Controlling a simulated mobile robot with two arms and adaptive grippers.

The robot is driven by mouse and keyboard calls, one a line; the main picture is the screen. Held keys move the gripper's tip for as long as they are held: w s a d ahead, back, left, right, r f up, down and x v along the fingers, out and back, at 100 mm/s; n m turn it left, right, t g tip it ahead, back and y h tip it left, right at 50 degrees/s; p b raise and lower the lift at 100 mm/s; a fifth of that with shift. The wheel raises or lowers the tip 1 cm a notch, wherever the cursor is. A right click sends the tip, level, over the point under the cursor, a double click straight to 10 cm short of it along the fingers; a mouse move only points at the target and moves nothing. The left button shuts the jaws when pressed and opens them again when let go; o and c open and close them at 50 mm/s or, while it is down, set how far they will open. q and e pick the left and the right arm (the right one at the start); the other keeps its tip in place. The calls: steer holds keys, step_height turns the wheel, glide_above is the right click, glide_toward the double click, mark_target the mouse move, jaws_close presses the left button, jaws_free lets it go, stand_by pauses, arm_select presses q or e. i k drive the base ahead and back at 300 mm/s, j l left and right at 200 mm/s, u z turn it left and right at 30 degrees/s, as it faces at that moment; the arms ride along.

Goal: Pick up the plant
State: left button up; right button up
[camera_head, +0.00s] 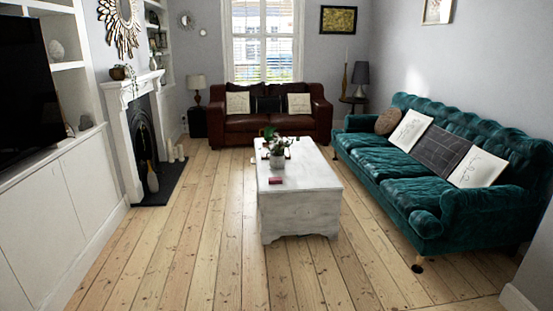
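A small green plant (277,149) in a light pot stands on the white wooden chest (301,201) in the middle of the room. The plant is upright, near the left side of the chest top, and some distance ahead in the head view. Neither of my grippers shows in this view. Another trailing plant in a dark pot (118,73) sits on the white mantelpiece at the left.
A small red object (276,180) lies on the chest top. A green sofa (420,180) stands at the right, a brown leather sofa (244,121) behind the chest. A fireplace (143,135) and white cabinets (62,215) line the left. Bare floorboards (200,240) are clear in front.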

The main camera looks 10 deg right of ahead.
mark_target(278, 158)
steer(key=i+u, duration=0.25)
steer(key=i, duration=1.9)
steer(key=i+z, duration=0.15)
steer(key=i, duration=0.45)
steer(key=i+j+z, duration=0.1)
steer(key=i, duration=0.45)
steer(key=i+j+z, duration=0.15)
steer(key=i, duration=0.45)
steer(key=j, duration=0.1)
